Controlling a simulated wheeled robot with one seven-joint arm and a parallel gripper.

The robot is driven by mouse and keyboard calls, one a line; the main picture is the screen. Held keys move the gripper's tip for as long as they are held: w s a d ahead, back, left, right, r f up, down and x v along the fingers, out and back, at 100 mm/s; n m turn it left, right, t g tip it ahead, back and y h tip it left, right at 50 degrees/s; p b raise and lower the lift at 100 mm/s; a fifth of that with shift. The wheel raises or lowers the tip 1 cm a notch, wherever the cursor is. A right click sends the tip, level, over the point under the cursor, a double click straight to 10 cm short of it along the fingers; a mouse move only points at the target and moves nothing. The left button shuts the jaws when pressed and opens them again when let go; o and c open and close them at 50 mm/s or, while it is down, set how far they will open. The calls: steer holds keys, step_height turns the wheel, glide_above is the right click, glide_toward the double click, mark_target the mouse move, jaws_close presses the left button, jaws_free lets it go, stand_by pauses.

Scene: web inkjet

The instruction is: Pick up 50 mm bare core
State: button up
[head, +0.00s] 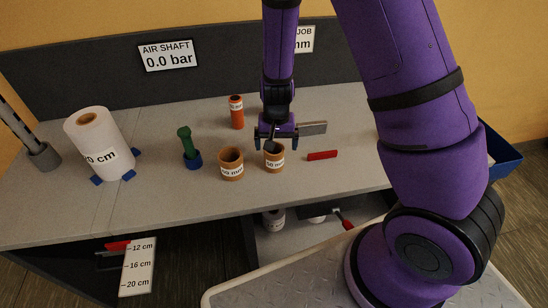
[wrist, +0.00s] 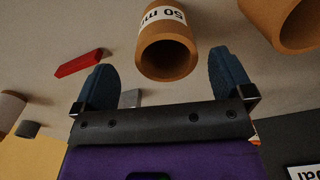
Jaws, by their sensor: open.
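The 50 mm bare core is a short, hollow brown tube with a white label. It stands on the bench in the head view (head: 274,163), directly below my gripper (head: 276,139). In the wrist view the core (wrist: 168,60), its label reading "50 mm" upside down, lies between the two blue fingers of my gripper (wrist: 163,65). The fingers are spread, with a visible gap on each side of the core. A wider brown core (head: 231,168) stands just to the left in the head view, and at the upper right in the wrist view (wrist: 295,22).
A red block (head: 322,155) and a grey bar (head: 313,128) lie near the core. The bench front is clear.

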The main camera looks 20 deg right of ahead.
steer(key=shift+w+a+f, duration=0.1)
steer(key=shift+a+f, duration=0.05)
steer(key=shift+f, duration=1.35)
steer(key=shift+w+a+f, duration=0.1)
steer(key=shift+f, duration=1.4)
steer(key=c, duration=1)
